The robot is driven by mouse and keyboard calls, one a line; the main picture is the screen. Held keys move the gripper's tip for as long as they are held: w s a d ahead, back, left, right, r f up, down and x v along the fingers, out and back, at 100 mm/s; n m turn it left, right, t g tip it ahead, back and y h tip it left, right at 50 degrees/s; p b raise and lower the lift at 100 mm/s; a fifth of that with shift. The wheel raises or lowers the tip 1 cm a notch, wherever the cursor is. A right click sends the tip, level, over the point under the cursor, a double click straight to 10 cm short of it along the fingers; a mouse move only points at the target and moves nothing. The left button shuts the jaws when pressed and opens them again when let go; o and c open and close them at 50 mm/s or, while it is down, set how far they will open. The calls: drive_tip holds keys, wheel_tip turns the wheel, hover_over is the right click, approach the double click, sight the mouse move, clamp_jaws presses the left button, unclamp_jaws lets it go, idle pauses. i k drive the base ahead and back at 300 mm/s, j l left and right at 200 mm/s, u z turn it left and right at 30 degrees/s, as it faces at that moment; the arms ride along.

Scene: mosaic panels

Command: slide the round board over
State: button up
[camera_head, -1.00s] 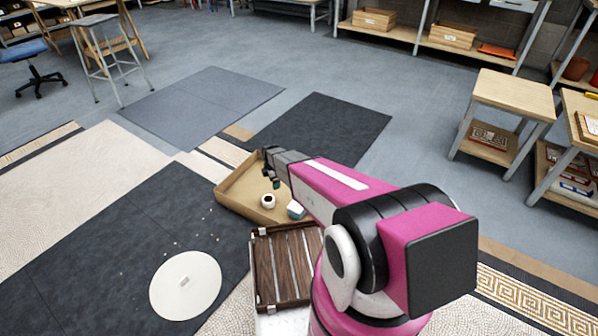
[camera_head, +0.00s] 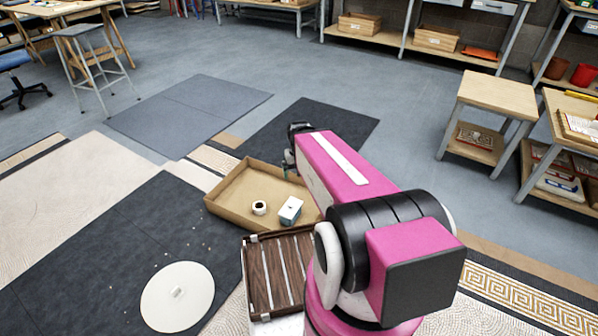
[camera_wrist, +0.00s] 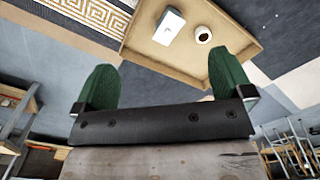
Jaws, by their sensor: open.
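The round board (camera_head: 178,297) is a pale flat disc with a small light block on it. It lies on the dark floor panel at the lower left of the head view, and it is not in the wrist view. My gripper (camera_head: 291,160) is up and to the right of the board, well apart from it, by the far edge of a cardboard tray. In the wrist view my gripper (camera_wrist: 165,88) shows two green fingers spread apart with nothing between them.
The cardboard tray (camera_head: 222,207) holds a white roll (camera_head: 259,207) and a white-and-blue box (camera_head: 290,210). A dark slatted wooden crate (camera_head: 262,283) stands between the board and my arm. Small pale chips lie scattered above the board. A stool table (camera_head: 497,97) stands at right.

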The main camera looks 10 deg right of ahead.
sight(178, 297)
drive_tip(key=u, duration=2)
drive_tip(key=i+j+z, duration=0.1)
drive_tip(key=j+z, duration=0.25)
drive_tip(key=j, duration=0.25)
drive_tip(key=j+z, duration=0.4)
drive_tip(key=j, duration=0.2)
drive_tip(key=j+z, duration=0.35)
drive_tip(key=j, duration=0.25)
drive_tip(key=k, duration=0.05)
